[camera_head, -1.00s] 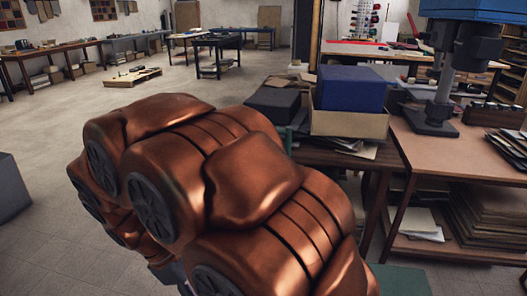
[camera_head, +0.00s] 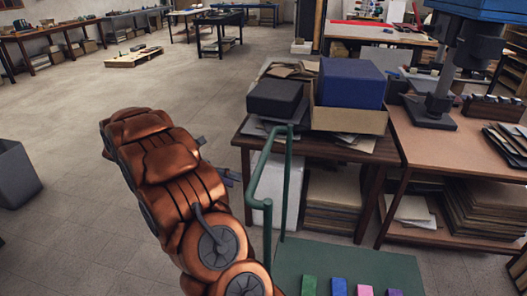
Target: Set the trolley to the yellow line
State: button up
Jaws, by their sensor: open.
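The green trolley (camera_head: 335,262) stands at the bottom centre, with its tubular handle (camera_head: 250,185) upright at its left end. Several small coloured blocks, green (camera_head: 309,286), blue (camera_head: 338,286), pink (camera_head: 364,290) and purple (camera_head: 394,292), sit on its deck, partly cut off by the lower edge. My gripper (camera_head: 220,160) shows only as grey fingers past my copper arm, open, just left of the handle. I cannot tell whether they touch it. No yellow line shows in this view.
A wooden table with a blue box (camera_head: 351,86) and a black box (camera_head: 275,97) stands right behind the trolley. A workbench (camera_head: 430,148) with a drill press is at the right. A grey bin (camera_head: 15,175) is at the left. Open floor (camera_head: 70,130) lies left; a pallet (camera_head: 133,57) lies farther back.

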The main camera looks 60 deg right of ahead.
aim_at(263, 158)
jog(key=w+d+r+n+g+h+p, duration=0.25)
jog(key=d+n+p, duration=0.2)
jog(key=d, duration=0.45)
jog(key=shift+n, duration=0.45)
jog(key=shift+f+x, duration=0.2)
jog(key=shift+x, duration=1.1)
jog(key=shift+f+x, duration=0.15)
jog(key=shift+x, duration=1.2)
jog(key=shift+f+x, duration=0.2)
jog(key=shift+x, duration=1.1)
jog(key=shift+w, duration=0.25)
grip_shut()
